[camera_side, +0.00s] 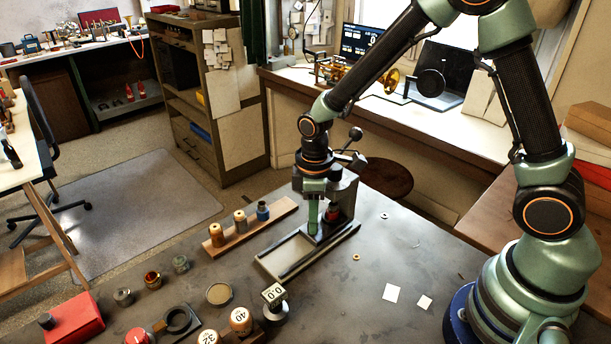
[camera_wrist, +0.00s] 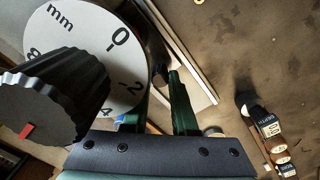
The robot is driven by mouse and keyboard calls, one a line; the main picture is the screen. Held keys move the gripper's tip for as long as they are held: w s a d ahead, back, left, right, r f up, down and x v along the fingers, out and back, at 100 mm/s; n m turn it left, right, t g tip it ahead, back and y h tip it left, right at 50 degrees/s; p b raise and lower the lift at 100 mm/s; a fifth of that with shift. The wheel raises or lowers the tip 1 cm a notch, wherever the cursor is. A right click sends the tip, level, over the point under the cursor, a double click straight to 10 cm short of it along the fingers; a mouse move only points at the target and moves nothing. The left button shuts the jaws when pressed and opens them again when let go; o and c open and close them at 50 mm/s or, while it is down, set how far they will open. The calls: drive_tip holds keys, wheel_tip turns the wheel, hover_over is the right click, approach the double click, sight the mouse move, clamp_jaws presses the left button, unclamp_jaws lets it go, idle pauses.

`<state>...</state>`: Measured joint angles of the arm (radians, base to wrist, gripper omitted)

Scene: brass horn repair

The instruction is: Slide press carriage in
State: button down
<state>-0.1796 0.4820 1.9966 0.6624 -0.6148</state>
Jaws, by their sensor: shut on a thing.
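The grey press (camera_side: 345,188) stands near the back edge of the bench, with a lever and a round black knob on top. Its flat base (camera_side: 290,258) with raised rails extends toward the front left. My gripper (camera_side: 313,228) points down over the base, close in front of the press body. In the wrist view my gripper's green fingers (camera_wrist: 165,85) are closed around a small dark part (camera_wrist: 160,72), which I take to be the press carriage's grip. The rest of the carriage is largely hidden. A red-and-dark piece (camera_side: 333,212) shows just right of the fingers.
A wooden rack (camera_side: 262,227) with several small bottles lies left of the press. Weights, jars and a red box (camera_side: 72,318) cover the front left. In the wrist view a large dial (camera_wrist: 105,45) and black knob (camera_wrist: 55,95) are close to the fingers. The bench right of the press is mostly clear.

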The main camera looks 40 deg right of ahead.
drive_tip(key=shift+w+d+r, duration=0.1)
drive_tip(key=shift+d, duration=0.15)
drive_tip(key=c, duration=0.7)
unclamp_jaws()
wheel_tip(320, 180, up, 12)
drive_tip(key=s+d+r+m+t, duration=0.2)
drive_tip(key=s+m, duration=0.1)
drive_tip(key=s+d+r+m+t, duration=0.1)
drive_tip(key=s+d+r+m, duration=0.1)
drive_tip(key=s+r+m, duration=0.1)
drive_tip(key=s+d+r+m+t, duration=0.2)
drive_tip(key=s+r+m, duration=0.1)
drive_tip(key=shift+s+d+r+t, duration=0.2)
drive_tip(key=shift+s+t, duration=0.1)
